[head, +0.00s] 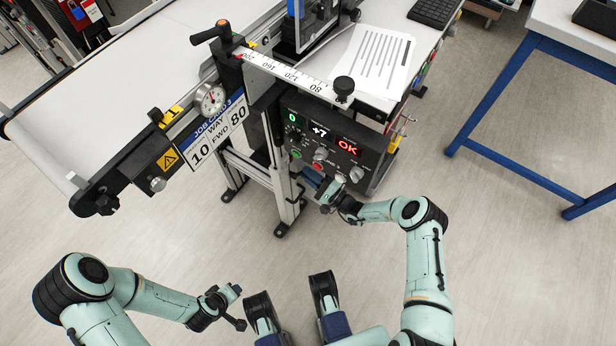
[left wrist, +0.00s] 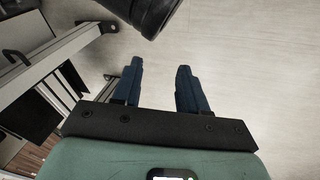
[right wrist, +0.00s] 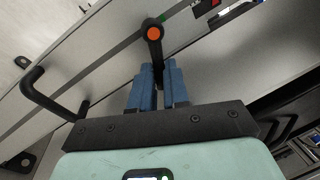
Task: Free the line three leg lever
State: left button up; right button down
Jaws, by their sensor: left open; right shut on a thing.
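The leg lever (right wrist: 154,42) is a black handle with an orange button, seen upright in the right wrist view. My right gripper (right wrist: 157,82) is shut on it, its blue fingers closed about the lower part of the handle. In the head view this gripper (head: 313,183) is beside the conveyor leg (head: 285,190), under the control box; the lever cannot be made out there. My left gripper (head: 236,304) is low over the floor, away from the conveyor. In the left wrist view its fingers (left wrist: 158,85) are apart with nothing between them.
The control box (head: 372,165) with lit displays and knobs is just above my right gripper. The conveyor (head: 110,75) carries a job card (head: 215,130) marked 3. A blue-legged table (head: 520,165) stands at right. The floor between them is clear.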

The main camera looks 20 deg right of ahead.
pick_arm(q)
jog(key=shift+s+d+r+g+p, duration=0.15)
jog(key=shift+s+d+r+p, duration=0.2)
jog(key=shift+s, duration=0.2)
jog(key=shift+s+d+r+g+p, duration=0.2)
jog(key=shift+s+r+p, duration=0.15)
jog(key=shift+s, duration=0.2)
pick_arm(e)
jog(key=r+n, duration=0.1)
jog(key=n, duration=0.1)
jog(key=r+n+y, duration=0.1)
jog(key=n, duration=0.1)
jog(key=n+g, duration=0.1)
jog(key=n, duration=0.1)
jog(key=shift+w+d+r+y, duration=0.25)
jog(key=shift+w+r+y, duration=0.05)
jog(key=shift+r, duration=0.1)
pick_arm(q)
jog(key=shift+s+r, duration=0.1)
pick_arm(e)
jog(key=shift+n, duration=0.4)
